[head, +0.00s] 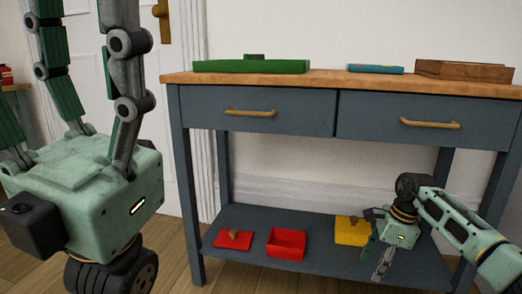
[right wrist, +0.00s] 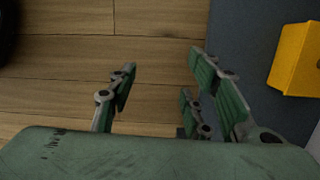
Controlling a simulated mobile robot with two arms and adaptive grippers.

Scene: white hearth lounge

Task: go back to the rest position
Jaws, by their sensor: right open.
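My right gripper (head: 374,256) is low at the right in the head view, in front of the lower shelf and beside the yellow box (head: 352,232). In the right wrist view its fingers (right wrist: 165,85) are spread, with nothing between them. Wooden floor and the dark shelf edge show beyond them, and the yellow box (right wrist: 297,60) is off to the right. My left gripper (head: 85,40) is large and close at the left in the head view, fingers pointing up and wide apart. Its fingertips are cut off by the top edge. I see nothing held in it.
A grey console table (head: 255,112) with a wooden top carries a green tray (head: 235,67), a teal item (head: 375,69) and a wooden tray (head: 465,70). Its lower shelf (head: 330,262) holds a red tray (head: 226,242) and a red box (head: 286,246). A table leg (head: 502,180) stands near my right arm.

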